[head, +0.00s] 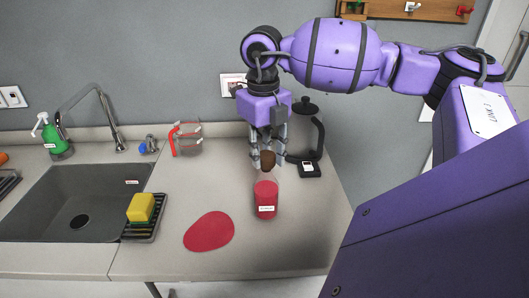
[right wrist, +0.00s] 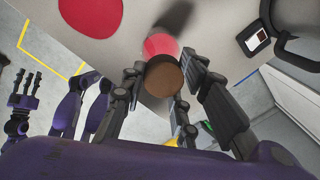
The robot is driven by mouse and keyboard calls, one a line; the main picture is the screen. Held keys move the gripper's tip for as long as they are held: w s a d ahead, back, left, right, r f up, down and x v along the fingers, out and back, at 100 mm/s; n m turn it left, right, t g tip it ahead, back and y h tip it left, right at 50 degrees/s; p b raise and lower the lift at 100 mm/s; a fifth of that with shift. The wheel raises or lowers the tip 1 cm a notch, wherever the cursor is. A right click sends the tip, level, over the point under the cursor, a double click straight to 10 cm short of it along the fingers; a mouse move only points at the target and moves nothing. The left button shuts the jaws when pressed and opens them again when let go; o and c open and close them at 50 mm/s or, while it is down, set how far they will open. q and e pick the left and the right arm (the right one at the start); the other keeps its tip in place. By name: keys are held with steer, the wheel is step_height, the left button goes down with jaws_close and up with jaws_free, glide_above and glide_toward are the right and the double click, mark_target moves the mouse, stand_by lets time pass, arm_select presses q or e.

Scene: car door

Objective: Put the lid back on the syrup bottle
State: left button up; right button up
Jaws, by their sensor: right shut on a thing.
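The syrup bottle (head: 265,198) stands upright on the counter, clear at the top with red syrup and a white label. The round brown lid (head: 267,160) is at the bottle's mouth; I cannot tell whether it touches the rim. My right gripper (head: 268,155) points down and is shut on the lid, directly above the bottle. In the right wrist view the lid (right wrist: 165,76) sits between the fingers and hides the bottle's neck, with the red bottle (right wrist: 159,46) behind it. My left gripper (right wrist: 24,92) shows only in the right wrist view, fingers spread, open and empty.
A measuring cup (head: 187,138), a rack with a yellow sponge (head: 141,207) and a sink (head: 75,200) are to the left.

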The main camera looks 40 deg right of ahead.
steer(key=o, duration=0.8)
steer(key=shift+o, duration=0.2)
steer(key=o, duration=0.5)
steer(key=shift+r+p, duration=0.8)
steer(key=shift+r, duration=2.7)
arm_select(q)
steer(key=w+r, duration=0.2)
steer(key=shift+r+t, duration=0.3)
steer(key=shift+r, duration=0.05)
arm_select(e)
steer(key=shift+c, duration=0.2)
jaws_close()
